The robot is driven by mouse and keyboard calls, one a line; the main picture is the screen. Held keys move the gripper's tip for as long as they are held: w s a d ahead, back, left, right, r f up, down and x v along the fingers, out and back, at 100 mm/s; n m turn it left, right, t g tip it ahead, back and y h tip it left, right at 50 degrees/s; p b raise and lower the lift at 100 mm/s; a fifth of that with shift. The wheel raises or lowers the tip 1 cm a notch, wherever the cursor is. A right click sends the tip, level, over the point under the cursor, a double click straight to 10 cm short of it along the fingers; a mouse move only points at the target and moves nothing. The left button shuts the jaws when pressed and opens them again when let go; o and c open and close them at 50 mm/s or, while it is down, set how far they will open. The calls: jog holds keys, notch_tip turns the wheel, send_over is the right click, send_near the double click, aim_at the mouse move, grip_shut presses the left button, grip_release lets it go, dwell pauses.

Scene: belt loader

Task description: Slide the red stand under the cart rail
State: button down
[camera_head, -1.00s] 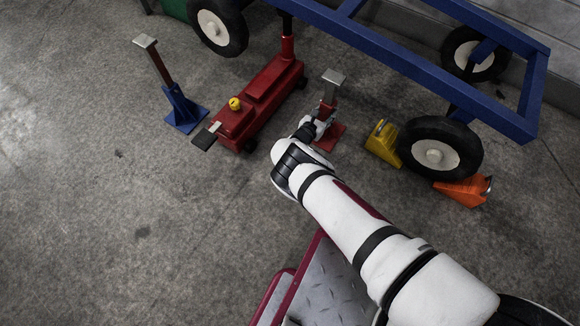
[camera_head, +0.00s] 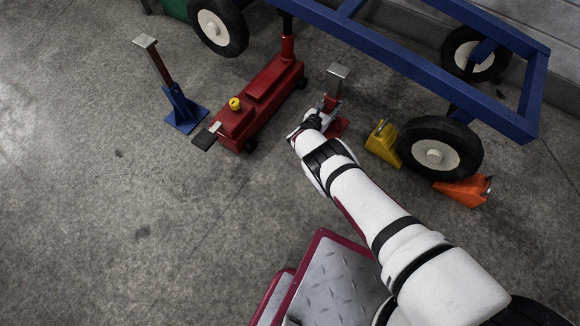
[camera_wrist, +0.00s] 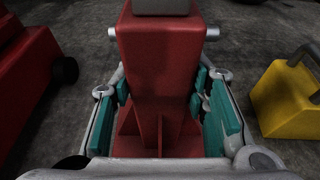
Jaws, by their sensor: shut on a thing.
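The red stand (camera_head: 334,88) stands upright on the floor between the red jack and the yellow chock, with a grey plate on top. In the wrist view the red stand (camera_wrist: 158,70) fills the middle, between the teal finger pads. My gripper (camera_head: 327,113) is shut on its lower column; it also shows in the wrist view (camera_wrist: 162,100). My arm hides part of the stand's base. The blue cart rail (camera_head: 415,65) runs above and behind the stand; the stand's top shows in front of it, not beneath it.
The red floor jack (camera_head: 262,95) with a yellow knob stands close left, reaching under the cart. A blue stand (camera_head: 183,108) is further left. A yellow chock (camera_head: 382,143) and orange chock (camera_head: 462,191) flank the right wheel (camera_head: 438,150). The floor at lower left is clear.

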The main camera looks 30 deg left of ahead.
jog(key=shift+w+d, duration=0.25)
jog(key=c, duration=0.8)
grip_release()
jog(key=shift+c, duration=0.2)
jog(key=shift+s+f, duration=0.1)
jog(key=shift+f, duration=0.05)
jog(key=shift+s+a+r, duration=0.25)
jog(key=shift+s+a, duration=0.05)
jog(key=shift+s, duration=0.3)
jog(key=v, duration=1)
jog(key=shift+s+r, duration=0.25)
jog(key=shift+s, duration=0.15)
